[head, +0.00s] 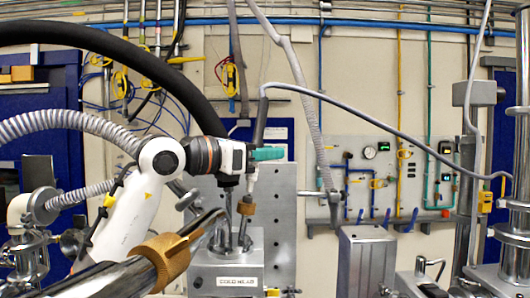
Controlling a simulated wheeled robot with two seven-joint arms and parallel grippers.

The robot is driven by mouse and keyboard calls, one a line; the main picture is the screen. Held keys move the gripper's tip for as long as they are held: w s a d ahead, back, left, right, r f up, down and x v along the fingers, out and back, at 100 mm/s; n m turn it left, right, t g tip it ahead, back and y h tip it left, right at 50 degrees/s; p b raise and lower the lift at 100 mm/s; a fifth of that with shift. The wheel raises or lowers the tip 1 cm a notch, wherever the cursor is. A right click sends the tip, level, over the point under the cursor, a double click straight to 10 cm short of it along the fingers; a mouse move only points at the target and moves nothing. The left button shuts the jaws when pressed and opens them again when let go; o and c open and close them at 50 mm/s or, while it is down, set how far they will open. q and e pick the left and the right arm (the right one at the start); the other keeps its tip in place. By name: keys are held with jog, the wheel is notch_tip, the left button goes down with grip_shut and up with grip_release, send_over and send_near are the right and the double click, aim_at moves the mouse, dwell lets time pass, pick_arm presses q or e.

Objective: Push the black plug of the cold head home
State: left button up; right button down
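The cold head (228,272) is a grey metal block with a label on its front, standing at the lower middle. Thin posts and a brass-coloured fitting (246,208) rise from its top. A dark, slightly tilted cable end (259,120), which looks like the black plug's upper part, stands above that fitting, with a grey cable leaving its top. My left gripper (267,153), with teal fingertips, comes in from the left and overlaps the plug's line. The fingers are seen side-on, so their gap and any grip are hidden. Whether the plug is fully seated cannot be told. My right gripper is not in view.
A metal tube with a brass collar (168,258) crosses the lower left foreground. A thick black hose (125,55) arches over my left arm. A grey metal box (366,262) stands right of the cold head. The back wall carries a valve panel (385,175).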

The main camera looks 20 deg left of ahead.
aim_at(258, 177)
pick_arm(q)
jog(key=shift+f, duration=0.1)
jog(key=shift+c, duration=0.3)
jog(key=f+b, duration=0.2)
jog(key=shift+s+a+f+b, duration=0.1)
jog(key=shift+a+f+b, duration=0.15)
jog(key=shift+f+b, duration=0.05)
jog(key=o, duration=0.8)
jog(key=shift+s+a+b, duration=0.3)
jog(key=shift+s, duration=0.05)
jog(key=b+v, duration=0.4)
jog(key=v, duration=0.6)
jog(key=shift+s+a, duration=0.1)
jog(key=shift+s, duration=0.05)
jog(key=shift+s+a, duration=0.2)
jog(key=shift+s, duration=0.1)
